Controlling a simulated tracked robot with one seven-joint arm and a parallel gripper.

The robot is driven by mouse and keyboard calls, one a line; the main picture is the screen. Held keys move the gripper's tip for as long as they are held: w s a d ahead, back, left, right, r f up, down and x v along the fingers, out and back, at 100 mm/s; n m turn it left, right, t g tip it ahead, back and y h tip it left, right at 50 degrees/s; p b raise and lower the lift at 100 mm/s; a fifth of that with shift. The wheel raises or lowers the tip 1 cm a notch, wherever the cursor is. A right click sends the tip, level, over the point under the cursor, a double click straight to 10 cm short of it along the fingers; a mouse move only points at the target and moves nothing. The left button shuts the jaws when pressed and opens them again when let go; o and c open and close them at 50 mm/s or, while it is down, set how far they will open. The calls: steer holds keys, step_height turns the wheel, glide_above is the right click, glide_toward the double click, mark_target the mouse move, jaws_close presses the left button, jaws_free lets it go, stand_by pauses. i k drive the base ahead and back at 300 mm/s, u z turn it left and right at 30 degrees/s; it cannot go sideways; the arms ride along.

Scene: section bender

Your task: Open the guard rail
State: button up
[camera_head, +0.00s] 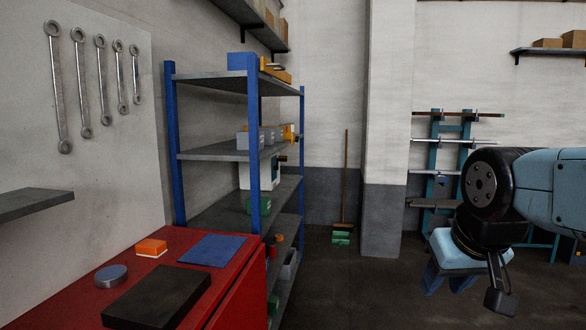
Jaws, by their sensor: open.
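No guard rail can be made out in the head view. My gripper (448,284) hangs at the right under my dark wrist joint, pointing down. Its pale blue body carries two blue fingers that stand apart, with nothing seen between them. A dark part on a bracket hangs beside it at the right. My gripper is in front of the floor and the far rack and touches nothing that I can see.
A red cabinet (90,265) with a dark plate (157,298), blue mat (208,250) and orange box (151,248) stands at the left. Behind it is a blue-posted shelf (228,152). A bar rack (437,152) stands at the back right. The middle floor (370,295) is clear.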

mark_target(284, 73)
steer(key=z, duration=0.1)
steer(key=i, duration=1.9)
steer(key=z, duration=0.1)
